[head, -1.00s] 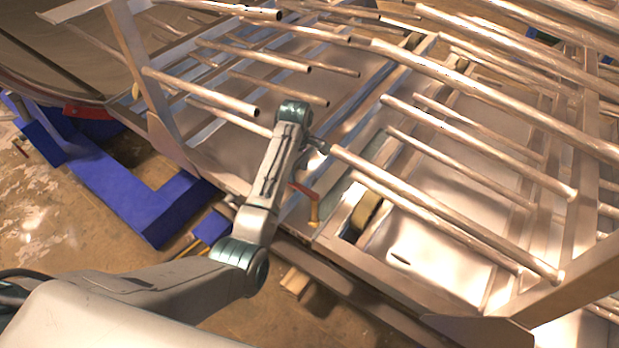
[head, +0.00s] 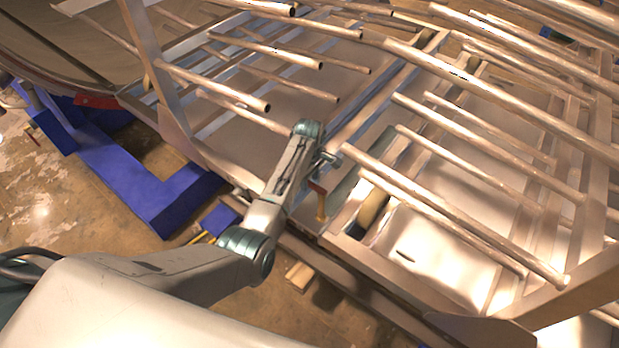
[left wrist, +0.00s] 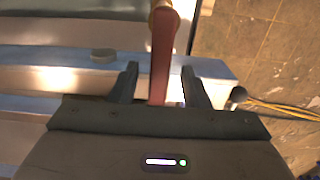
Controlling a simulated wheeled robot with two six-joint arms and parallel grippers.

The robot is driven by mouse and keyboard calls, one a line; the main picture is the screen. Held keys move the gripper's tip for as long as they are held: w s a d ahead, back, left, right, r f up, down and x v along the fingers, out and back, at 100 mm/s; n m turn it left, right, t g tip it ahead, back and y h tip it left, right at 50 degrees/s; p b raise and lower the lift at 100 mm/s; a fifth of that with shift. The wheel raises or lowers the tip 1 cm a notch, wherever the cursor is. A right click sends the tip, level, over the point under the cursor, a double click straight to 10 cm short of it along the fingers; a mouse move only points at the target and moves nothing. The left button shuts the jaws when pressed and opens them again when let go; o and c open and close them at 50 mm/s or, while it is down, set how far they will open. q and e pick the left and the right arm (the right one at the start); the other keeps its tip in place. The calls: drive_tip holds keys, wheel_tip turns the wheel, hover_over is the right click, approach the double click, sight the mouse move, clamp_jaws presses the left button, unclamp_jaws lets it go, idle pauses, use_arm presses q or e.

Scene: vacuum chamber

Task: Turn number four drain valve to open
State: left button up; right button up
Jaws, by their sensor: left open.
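A valve with a red lever handle (head: 317,187) and a brass-coloured body (head: 321,207) sits at the near edge of the metal frame in the head view. In the left wrist view the red handle (left wrist: 161,62) runs down from the brass part (left wrist: 161,7) and its lower end lies between my fingers. My left gripper (left wrist: 158,68) is open, one finger on each side of the handle, with gaps showing on both sides. In the head view my left wrist is just above the handle, and the fingers are hard to make out. No number shows on the valve. My right gripper is not in view.
Many metal pipes (head: 450,130) slope over the frame close to my left wrist. A slanted post (head: 155,75) stands to the left. A blue support (head: 140,190) lies on the floor at left. A yellow cable (left wrist: 275,107) shows at the right in the left wrist view.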

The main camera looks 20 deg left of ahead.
use_arm(q)
drive_tip(key=shift+c, duration=0.4)
clamp_jaws()
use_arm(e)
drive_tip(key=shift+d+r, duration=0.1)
